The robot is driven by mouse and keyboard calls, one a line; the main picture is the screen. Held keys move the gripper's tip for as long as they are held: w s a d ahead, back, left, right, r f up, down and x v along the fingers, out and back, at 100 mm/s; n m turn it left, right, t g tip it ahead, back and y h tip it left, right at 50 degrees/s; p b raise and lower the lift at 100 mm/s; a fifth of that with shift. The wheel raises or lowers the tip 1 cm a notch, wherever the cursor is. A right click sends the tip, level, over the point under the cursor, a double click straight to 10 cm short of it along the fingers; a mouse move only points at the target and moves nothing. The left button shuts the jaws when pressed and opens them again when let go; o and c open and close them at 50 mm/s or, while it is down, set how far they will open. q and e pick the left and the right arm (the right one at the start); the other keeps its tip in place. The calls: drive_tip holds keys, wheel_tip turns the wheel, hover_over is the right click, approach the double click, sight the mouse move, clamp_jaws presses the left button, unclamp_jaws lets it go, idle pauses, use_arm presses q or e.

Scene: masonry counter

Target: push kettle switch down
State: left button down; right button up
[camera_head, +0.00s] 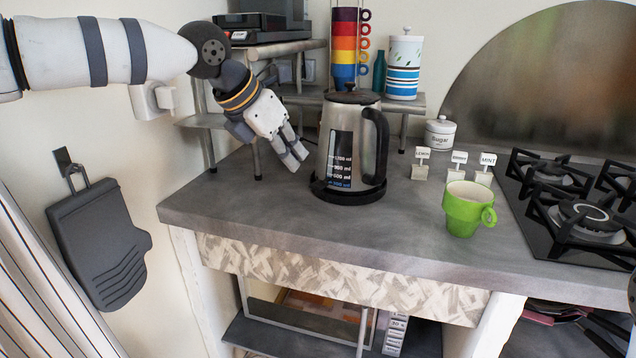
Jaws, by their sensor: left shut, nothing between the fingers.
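The kettle (346,130) is steel with a black lid, a dark level window and a black handle on its right. It stands upright on its black base on the grey counter. I cannot make out its switch. My left gripper (295,161) comes in from the upper left and points down to the right. It is shut and empty, a little left of the kettle and above the counter, with a small gap to the kettle's body. At the right edge, a dark rounded part (632,292) shows, too little of it to tell what it is. My right gripper is not in view.
A green cup (463,210) stands right of the kettle. Small label holders (421,166) and a sugar jar (439,133) stand behind it. A gas hob (570,205) is at the right. Stacked coloured mugs (345,45) and a canister (403,66) stand on a shelf behind.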

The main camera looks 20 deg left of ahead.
sight(317, 185)
use_arm(q)
drive_tip(key=b+x, duration=0.2)
drive_tip(key=x, duration=0.5)
drive_tip(key=shift+s+a+f, duration=0.1)
drive_tip(key=shift+a+f, duration=0.05)
drive_tip(key=shift+f, duration=0.15)
drive_tip(key=shift+r, duration=0.3)
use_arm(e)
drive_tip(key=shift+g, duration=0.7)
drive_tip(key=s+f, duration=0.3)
use_arm(q)
drive_tip(key=shift+f, duration=0.15)
